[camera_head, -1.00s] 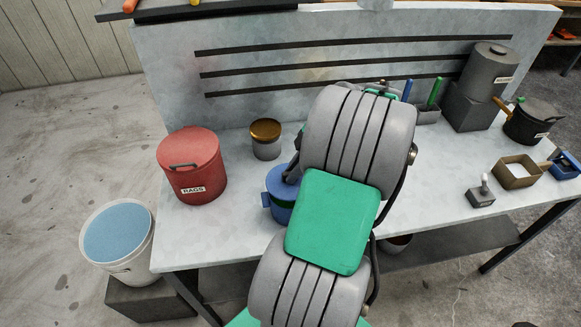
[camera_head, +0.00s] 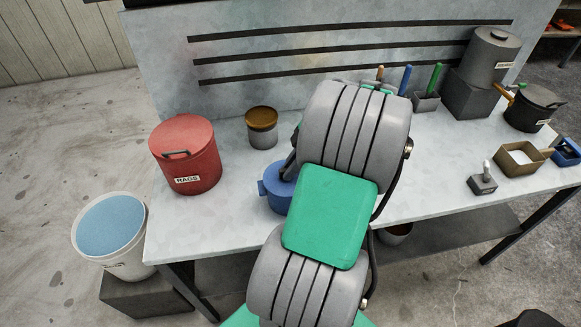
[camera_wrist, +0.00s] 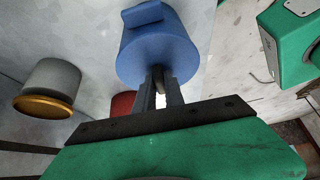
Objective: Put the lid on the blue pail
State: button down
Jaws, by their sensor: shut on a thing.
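The blue pail (camera_head: 275,201) stands on the bench, left of my arm, with a blocky tab on its left side. Its top is covered by a blue lid (camera_head: 276,178), partly hidden by my arm. In the wrist view, a blue round body (camera_wrist: 158,45) fills the upper middle, and I cannot make out a seam between lid and pail. My gripper (camera_wrist: 160,88) is shut on the lid's grey handle. I cannot tell whether the lid sits fully down. In the head view my gripper is mostly hidden behind my arm.
A red RAGS bin (camera_head: 186,155) stands left, with a gold-lidded grey can (camera_head: 262,128) behind the pail. A white bucket (camera_head: 110,238) stands off the bench's left end. Boxes, a dark pot (camera_head: 533,108) and a grey canister (camera_head: 492,58) stand right.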

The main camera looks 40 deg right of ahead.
jog(key=shift+s+d, duration=0.1)
jog(key=c, duration=1.3)
grip_release()
jog(key=shift+c, duration=0.2)
jog(key=p+v, duration=0.1)
jog(key=v, duration=0.7)
jog(key=w+a+r+m+g+h, duration=0.1)
jog(key=w+a+m, duration=0.1)
jog(key=w+a, duration=0.35)
jog(key=w+a+r+m+h, duration=0.1)
jog(key=w+a+m, duration=0.15)
jog(key=a, duration=0.55)
jog(key=s+a+m+t+h, duration=0.1)
jog(key=s+a+m+h, duration=0.2)
jog(key=a, duration=1.1)
jog(key=s+m, duration=0.2)
jog(key=m, duration=0.1)
jog(key=shift+a+f, duration=0.2)
jog(key=shift+a, duration=0.1)
